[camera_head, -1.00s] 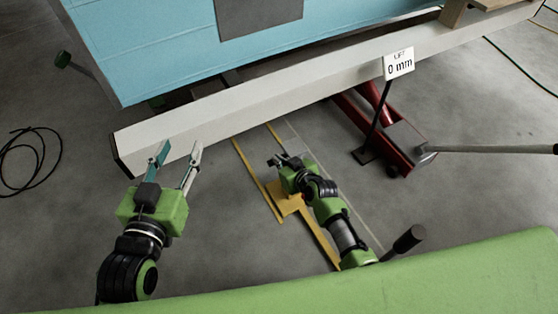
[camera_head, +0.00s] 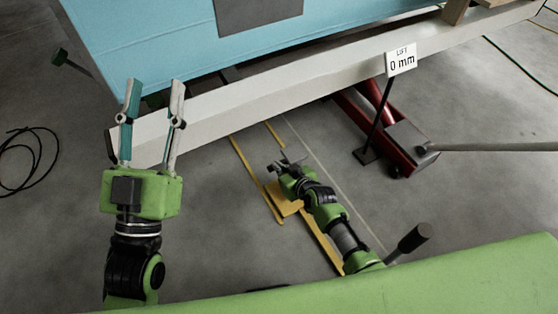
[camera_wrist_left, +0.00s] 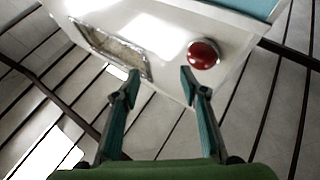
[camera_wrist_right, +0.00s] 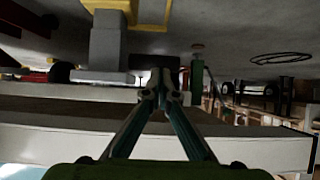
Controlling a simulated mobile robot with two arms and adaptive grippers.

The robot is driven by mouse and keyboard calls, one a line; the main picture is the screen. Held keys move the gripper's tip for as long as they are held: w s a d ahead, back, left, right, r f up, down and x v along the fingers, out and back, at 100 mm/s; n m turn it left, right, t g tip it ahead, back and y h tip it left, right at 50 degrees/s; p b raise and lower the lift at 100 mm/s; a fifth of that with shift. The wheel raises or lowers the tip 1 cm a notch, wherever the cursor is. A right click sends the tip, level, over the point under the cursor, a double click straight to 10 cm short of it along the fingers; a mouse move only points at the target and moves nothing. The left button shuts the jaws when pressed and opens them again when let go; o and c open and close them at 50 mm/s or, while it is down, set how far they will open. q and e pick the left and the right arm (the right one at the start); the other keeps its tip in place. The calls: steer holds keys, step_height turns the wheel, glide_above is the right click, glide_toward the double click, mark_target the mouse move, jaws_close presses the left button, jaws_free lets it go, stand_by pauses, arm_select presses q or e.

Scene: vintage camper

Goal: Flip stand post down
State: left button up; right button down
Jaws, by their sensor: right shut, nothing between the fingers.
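In the right wrist view, a grey post (camera_wrist_right: 108,45) with a yellow bracket (camera_wrist_right: 150,14) at one end and a flat plate (camera_wrist_right: 100,77) at the other shows beyond the fingers; it may be the stand post. My right gripper (camera_wrist_right: 163,95) is shut and empty, with its fingertips apart from that post. In the head view my right gripper (camera_head: 283,164) is low in front of the white beam (camera_head: 230,105), above a yellow piece (camera_head: 285,205) on the floor. My left gripper (camera_head: 150,85) is open and empty over the beam's left end. It also shows in the left wrist view (camera_wrist_left: 158,75).
A blue camper body (camera_head: 150,45) is above the beam. A red jack (camera_head: 405,150) with a long grey handle (camera_head: 490,149) and a "LIFT 0 mm" sign (camera_head: 401,60) are at the right. The left wrist view shows a round red lamp (camera_wrist_left: 204,54). A black cable (camera_head: 30,160) lies at left.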

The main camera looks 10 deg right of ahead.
arm_select(q)
steer(key=s+r+t, duration=0.2)
steer(key=r, duration=0.1)
steer(key=s+r+t+h, duration=0.1)
steer(key=shift+s+a+r+b, duration=0.2)
steer(key=shift+s+a+b, duration=0.05)
steer(key=shift+s+b, duration=0.1)
arm_select(e)
steer(key=shift+f, duration=0.9)
arm_select(q)
steer(key=w+f+g+y+p, duration=0.2)
steer(key=f+g, duration=0.3)
steer(key=f, duration=0.5)
steer(key=w+f+g+y+p, duration=0.2)
steer(key=f+g, duration=0.4)
steer(key=f, duration=0.3)
steer(key=s+a+f+n+g+y+p, duration=0.1)
steer(key=s+a+f+g+y+p, duration=0.2)
steer(key=s+a+f+g, duration=0.4)
steer(key=s+f+g+p, duration=0.1)
steer(key=s+f+g, duration=0.3)
steer(key=s+f, duration=0.4)
steer(key=shift+s+a+g+p, duration=0.2)
steer(key=shift+s+g+p, duration=0.15)
steer(key=shift+s, duration=1.05)
arm_select(e)
steer(key=w+r+v, duration=0.1)
steer(key=r+v, duration=0.1)
steer(key=v, duration=1)
steer(key=shift+r, duration=0.45)
